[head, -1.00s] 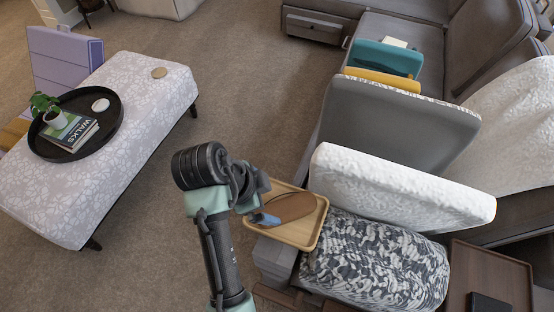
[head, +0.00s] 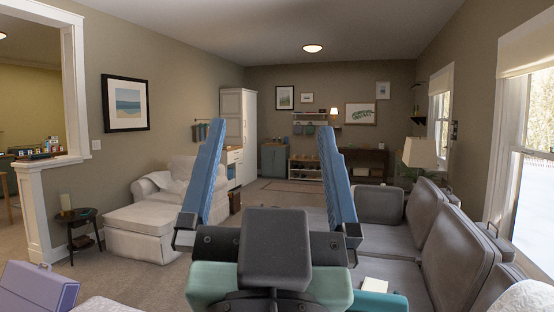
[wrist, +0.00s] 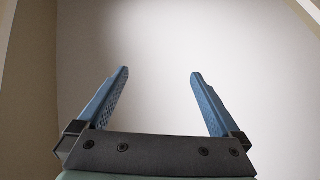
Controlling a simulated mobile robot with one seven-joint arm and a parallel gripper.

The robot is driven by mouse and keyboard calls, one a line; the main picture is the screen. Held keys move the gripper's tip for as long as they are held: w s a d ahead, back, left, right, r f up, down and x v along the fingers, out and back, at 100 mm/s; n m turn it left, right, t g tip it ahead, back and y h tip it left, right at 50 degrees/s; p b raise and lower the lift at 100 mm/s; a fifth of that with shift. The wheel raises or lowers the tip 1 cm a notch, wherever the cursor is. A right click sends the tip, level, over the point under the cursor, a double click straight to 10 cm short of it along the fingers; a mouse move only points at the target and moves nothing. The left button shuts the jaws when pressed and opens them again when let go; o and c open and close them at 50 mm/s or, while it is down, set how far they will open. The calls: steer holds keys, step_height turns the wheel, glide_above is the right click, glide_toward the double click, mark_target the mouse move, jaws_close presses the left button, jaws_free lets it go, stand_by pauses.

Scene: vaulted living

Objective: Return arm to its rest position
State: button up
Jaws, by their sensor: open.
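My gripper (head: 271,125) is raised close in front of the head camera, with its two blue fingers pointing up. The fingers are wide apart with nothing between them. In the wrist view my gripper (wrist: 160,71) also shows open and empty, against a plain pale surface. It touches nothing that I can see.
A grey sofa (head: 440,240) runs along the right, below the windows. A cream armchair with an ottoman (head: 140,232) stands at the left, beside a small dark round table (head: 76,216). A purple box (head: 38,288) is at the lower left. Carpet lies open toward the back.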

steer(key=s+r+t, duration=0.1)
steer(key=s, duration=0.1)
steer(key=s+r+n+t, duration=0.1)
steer(key=s+r, duration=0.1)
steer(key=shift+d+r, duration=0.2)
steer(key=shift+r, duration=0.05)
steer(key=shift+r, duration=0.1)
